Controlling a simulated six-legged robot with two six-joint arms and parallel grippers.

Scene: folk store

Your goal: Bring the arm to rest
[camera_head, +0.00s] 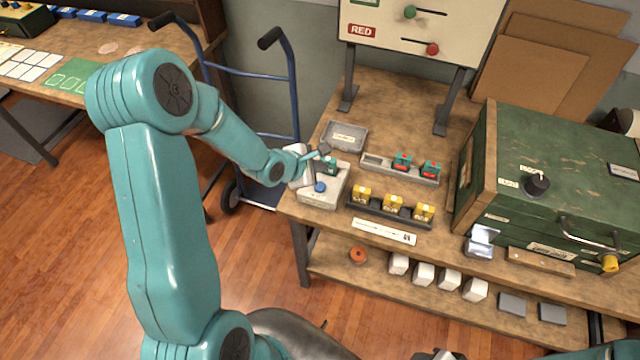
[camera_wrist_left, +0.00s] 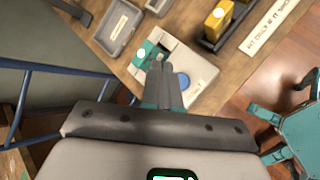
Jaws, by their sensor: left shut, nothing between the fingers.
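My left arm, teal, reaches in from the left of the head view. My left gripper (camera_head: 322,152) is above the grey device with a blue button (camera_head: 320,187) at the table's left edge. In the left wrist view the gripper (camera_wrist_left: 163,68) has its fingers together and nothing between them. The grey device (camera_wrist_left: 197,72) lies beyond the fingertips, with a teal block (camera_wrist_left: 143,54) on it, partly hidden by the fingers. The same teal block (camera_head: 331,168) shows in the head view. I cannot tell whether the fingers touch the block.
An empty grey tray (camera_head: 345,136), a rack with red-and-teal blocks (camera_head: 384,166) and a rack with yellow blocks (camera_head: 360,210) are close by. A large green box (camera_head: 560,180) stands right. A blue hand truck (camera_head: 250,137) stands left of the workbench.

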